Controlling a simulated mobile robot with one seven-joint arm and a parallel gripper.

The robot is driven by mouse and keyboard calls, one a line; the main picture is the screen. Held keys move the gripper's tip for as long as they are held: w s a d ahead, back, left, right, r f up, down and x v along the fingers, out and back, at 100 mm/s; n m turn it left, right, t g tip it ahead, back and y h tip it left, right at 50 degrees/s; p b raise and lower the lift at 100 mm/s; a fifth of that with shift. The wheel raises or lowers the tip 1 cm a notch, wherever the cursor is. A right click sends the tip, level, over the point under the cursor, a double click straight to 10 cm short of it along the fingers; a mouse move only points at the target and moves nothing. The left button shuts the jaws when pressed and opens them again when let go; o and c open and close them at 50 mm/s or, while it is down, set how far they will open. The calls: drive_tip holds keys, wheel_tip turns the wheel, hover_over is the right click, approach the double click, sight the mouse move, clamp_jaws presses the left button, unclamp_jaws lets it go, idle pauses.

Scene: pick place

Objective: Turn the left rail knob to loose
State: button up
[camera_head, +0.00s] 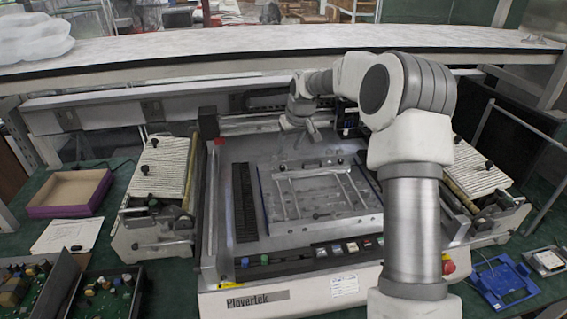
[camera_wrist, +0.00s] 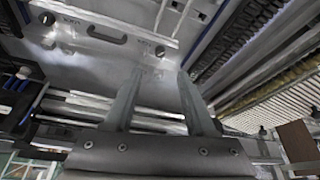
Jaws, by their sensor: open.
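A metal frame with two rails (camera_head: 280,200) lies on the machine bed in the head view. Small dark knobs (camera_head: 283,168) sit along it; which is the left rail knob is too small to tell. My gripper (camera_head: 302,129) is above the back part of the bed, apart from the frame. In the wrist view, my gripper (camera_wrist: 160,78) has two fingers spread with nothing between them. Beyond the fingers, a grey plate shows a dark round knob (camera_wrist: 160,50) and another dark knob (camera_wrist: 47,18), with small lettering beside them. I cannot read the knob settings.
The Plovertek machine (camera_head: 250,300) stands on a green surface. An open box (camera_head: 70,192) and circuit boards (camera_head: 105,293) are at the left; a blue tray (camera_head: 500,280) is at the right. A long shelf (camera_head: 200,48) crosses behind the machine.

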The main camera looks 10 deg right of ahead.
sight(283, 166)
drive_tip(key=x, duration=0.9)
drive_tip(key=shift+w+f, duration=0.15)
drive_tip(key=shift+f, duration=0.1)
clamp_jaws()
